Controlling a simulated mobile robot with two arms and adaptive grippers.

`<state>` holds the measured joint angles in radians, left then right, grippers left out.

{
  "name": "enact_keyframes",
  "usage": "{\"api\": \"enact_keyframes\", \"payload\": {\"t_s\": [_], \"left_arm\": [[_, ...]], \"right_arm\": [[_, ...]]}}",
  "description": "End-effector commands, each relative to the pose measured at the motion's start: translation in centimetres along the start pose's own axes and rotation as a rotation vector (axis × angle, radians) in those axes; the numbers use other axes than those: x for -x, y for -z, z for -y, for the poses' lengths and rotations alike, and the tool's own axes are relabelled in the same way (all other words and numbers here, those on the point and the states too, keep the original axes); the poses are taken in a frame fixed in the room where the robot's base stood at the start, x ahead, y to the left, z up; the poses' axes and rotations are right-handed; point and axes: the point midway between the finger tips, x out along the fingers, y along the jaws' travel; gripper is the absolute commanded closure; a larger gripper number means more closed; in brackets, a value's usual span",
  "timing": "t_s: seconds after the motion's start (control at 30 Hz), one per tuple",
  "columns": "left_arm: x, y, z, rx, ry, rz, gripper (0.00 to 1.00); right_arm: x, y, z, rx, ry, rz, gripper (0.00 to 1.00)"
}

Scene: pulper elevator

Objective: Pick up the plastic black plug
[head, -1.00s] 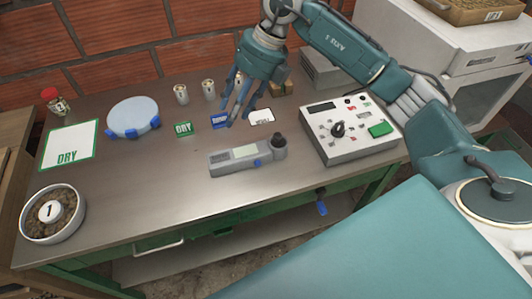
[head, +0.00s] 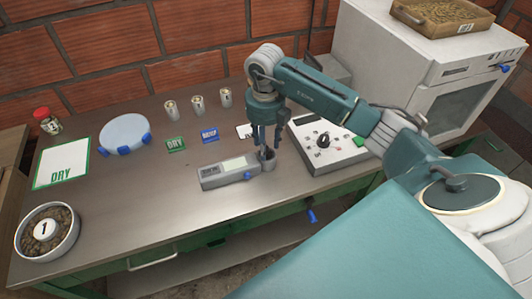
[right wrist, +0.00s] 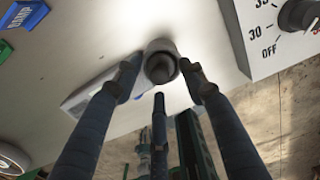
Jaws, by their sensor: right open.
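The black plug (right wrist: 162,67) sits in the round cup at the end of a grey handheld meter (right wrist: 90,95). In the head view the meter (head: 220,174) lies on the metal workbench, and the plug is mostly hidden by my gripper. My right gripper (head: 267,143) points down over the cup. In the right wrist view its open fingers (right wrist: 160,74) are on either side of the cup and plug, with a third finger below them. I cannot tell whether they touch. My left gripper is not in view.
A control box (head: 330,150) with a dial stands close to the right of the gripper. Green DRY (head: 176,145) and blue (head: 209,136) tags, metal cans (head: 197,103), a blue-white disc (head: 125,132) and a bowl (head: 74,228) are on the workbench (head: 130,205). Its front middle is clear.

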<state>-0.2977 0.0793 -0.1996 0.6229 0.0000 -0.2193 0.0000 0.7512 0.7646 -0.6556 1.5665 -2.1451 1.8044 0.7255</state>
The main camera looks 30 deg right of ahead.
Motion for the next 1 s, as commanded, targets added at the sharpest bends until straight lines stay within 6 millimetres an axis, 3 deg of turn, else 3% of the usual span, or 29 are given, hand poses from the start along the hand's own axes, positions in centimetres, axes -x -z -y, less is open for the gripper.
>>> {"api": "enact_keyframes", "payload": {"t_s": [0.17,0.4,0.6,1.0], "left_arm": [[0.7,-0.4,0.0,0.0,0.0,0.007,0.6],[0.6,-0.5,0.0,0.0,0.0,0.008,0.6],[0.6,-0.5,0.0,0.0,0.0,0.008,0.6],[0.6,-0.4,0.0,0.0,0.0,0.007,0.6]], "right_arm": [[-1.7,0.1,0.0,0.001,0.0,-0.001,0.58],[-1.9,0.0,0.0,0.001,-0.001,0.001,0.58],[-1.8,0.0,0.0,0.001,-0.001,0.001,0.95],[-1.7,0.0,0.0,0.001,-0.001,0.002,0.96]]}}
